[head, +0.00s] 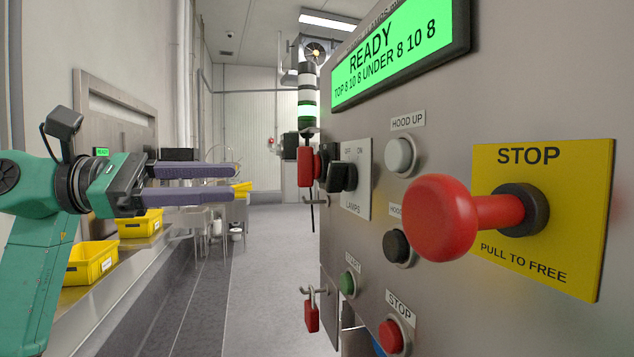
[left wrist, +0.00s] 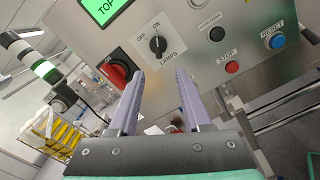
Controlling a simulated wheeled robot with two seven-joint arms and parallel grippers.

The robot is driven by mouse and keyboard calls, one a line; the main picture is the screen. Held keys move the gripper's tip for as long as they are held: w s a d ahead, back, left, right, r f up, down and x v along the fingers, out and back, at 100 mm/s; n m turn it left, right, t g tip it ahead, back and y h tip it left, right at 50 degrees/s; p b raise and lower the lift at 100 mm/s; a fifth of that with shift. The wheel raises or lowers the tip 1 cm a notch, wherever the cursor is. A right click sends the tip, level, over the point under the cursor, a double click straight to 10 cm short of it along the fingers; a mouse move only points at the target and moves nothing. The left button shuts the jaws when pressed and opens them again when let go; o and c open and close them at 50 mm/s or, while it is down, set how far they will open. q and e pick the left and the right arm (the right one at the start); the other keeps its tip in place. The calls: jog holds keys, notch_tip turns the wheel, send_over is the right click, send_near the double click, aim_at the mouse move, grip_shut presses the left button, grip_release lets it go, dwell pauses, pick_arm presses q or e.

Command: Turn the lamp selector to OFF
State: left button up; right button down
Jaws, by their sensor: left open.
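The lamp selector is a black knob (head: 342,177) on a pale plate marked OFF, ON and LAMPS (head: 357,190), on the grey control panel's left part. In the left wrist view the knob (left wrist: 157,45) is just beyond the fingertips, roughly in line with the gap; its white mark seems to point toward ON. My left gripper (head: 235,183) is open and empty, with two purple-grey fingers pointing at the panel side. It is left of the knob and apart from it. In the left wrist view the open fingers (left wrist: 160,72) frame free space. My right gripper is not in view.
A big red STOP mushroom button (head: 438,218) sticks out right of the selector. A red rotary switch (left wrist: 118,73) is beside the selector plate. HOOD UP (head: 400,157), black (head: 397,246) and green (head: 348,284) buttons are close by. Yellow bins (head: 92,262) stand at left.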

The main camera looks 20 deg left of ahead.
aim_at(327, 180)
pick_arm(q)
jog(key=p+x, duration=0.3)
jog(key=x, duration=1)
jog(key=shift+w+d+r+p, duration=0.1)
jog(key=shift+w+d+p, duration=0.05)
jog(key=shift+w+p, duration=0.2)
jog(key=shift+w+d, duration=0.2)
jog(key=shift+s, duration=0.1)
grip_shut()
